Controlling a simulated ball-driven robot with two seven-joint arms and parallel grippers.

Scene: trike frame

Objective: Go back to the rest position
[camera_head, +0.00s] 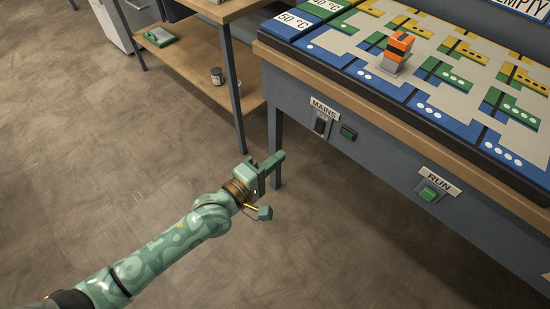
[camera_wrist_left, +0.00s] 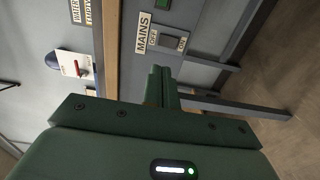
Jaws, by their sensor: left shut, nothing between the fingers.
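My left gripper (camera_head: 277,162) is at the end of my green arm, which comes in from the lower left in the head view. It hangs over the floor in front of the workbench, apart from it. In the left wrist view its fingers (camera_wrist_left: 161,84) are together with nothing between them, pointing toward the bench front. My right gripper is in neither view.
The workbench (camera_head: 375,142) on the right has a MAINS switch (camera_head: 320,123) and a green RUN button (camera_head: 428,193). A wooden shelf unit (camera_head: 190,72) stands behind. Floor to the left is clear.

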